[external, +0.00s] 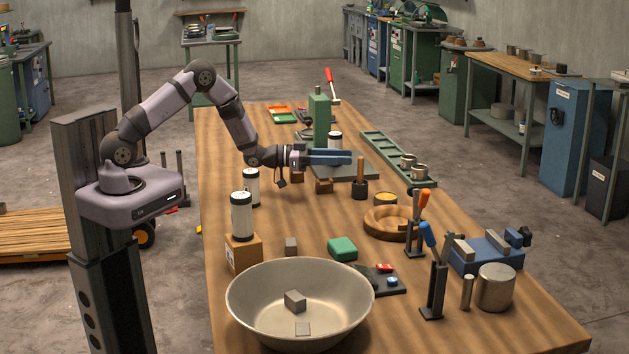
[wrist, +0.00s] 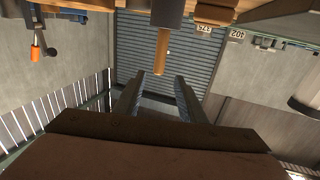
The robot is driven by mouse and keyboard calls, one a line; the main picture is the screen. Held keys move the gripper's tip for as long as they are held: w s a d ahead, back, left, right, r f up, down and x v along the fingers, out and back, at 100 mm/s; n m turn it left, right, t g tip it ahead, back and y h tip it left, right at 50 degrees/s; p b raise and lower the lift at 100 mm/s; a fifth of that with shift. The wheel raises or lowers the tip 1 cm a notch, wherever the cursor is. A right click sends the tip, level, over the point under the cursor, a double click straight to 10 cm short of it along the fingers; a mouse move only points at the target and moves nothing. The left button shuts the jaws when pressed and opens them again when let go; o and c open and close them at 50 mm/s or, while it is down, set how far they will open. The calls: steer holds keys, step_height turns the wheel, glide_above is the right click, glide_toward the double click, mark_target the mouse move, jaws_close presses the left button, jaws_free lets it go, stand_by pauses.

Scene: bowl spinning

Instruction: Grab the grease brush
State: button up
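The grease brush appears to be the upright wooden handle (external: 361,168) standing in a dark cylindrical base near the middle of the bench. In the wrist view, which looks upside down, the tan handle (wrist: 161,52) hangs from a grey cylinder at top centre. My gripper (external: 349,157) is level, with blue fingers pointing right, and its tips are close to the handle's left side in the external view. In the wrist view my gripper (wrist: 157,80) is open and empty, with the handle ahead, roughly between the finger lines. Bristles are hidden.
A green press (external: 319,118) and a white canister stand behind my gripper. A large metal bowl (external: 245,300) stands at the front. Bench between bowl and brush is partly clear.

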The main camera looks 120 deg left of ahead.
mark_target(361, 157)
steer(key=shift+p+x, duration=1.4)
steer(key=shift+x, duration=1.6)
steer(key=shift+d, duration=0.15)
jaws_close()
